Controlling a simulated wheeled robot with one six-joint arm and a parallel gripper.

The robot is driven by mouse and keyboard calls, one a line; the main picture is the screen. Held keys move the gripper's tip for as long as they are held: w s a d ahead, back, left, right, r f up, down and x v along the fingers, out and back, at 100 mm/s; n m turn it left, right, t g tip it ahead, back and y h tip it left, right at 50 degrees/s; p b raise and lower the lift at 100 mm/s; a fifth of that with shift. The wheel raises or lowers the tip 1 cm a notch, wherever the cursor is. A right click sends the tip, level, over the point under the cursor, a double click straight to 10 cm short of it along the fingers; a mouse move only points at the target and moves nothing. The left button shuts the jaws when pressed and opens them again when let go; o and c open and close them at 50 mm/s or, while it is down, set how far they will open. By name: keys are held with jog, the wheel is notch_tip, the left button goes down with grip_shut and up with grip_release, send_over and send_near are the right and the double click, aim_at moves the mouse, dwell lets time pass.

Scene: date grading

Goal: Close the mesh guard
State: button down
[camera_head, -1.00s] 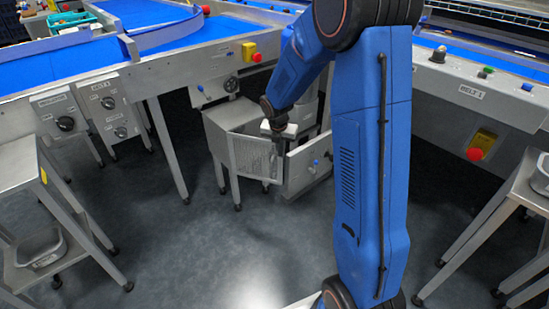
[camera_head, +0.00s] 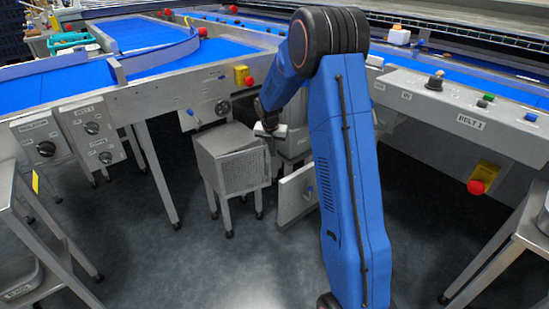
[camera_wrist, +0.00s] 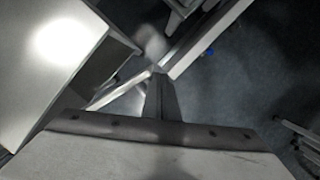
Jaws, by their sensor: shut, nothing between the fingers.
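The mesh guard (camera_head: 246,171) is a grey perforated panel on the front of a small steel box (camera_head: 222,140) under the conveyor.
A steel door (camera_head: 297,197) with a blue knob stands out just right of the guard; it also shows in the wrist view (camera_wrist: 205,36). A red-button switch (camera_head: 243,77) is on the conveyor frame above. Steel stands flank both sides. The floor in front is clear.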

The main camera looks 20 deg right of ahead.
jog(key=w, duration=0.6)
jog(key=shift+w+a, duration=0.15)
jog(key=shift+w, duration=0.25)
jog(key=shift+r, duration=0.15)
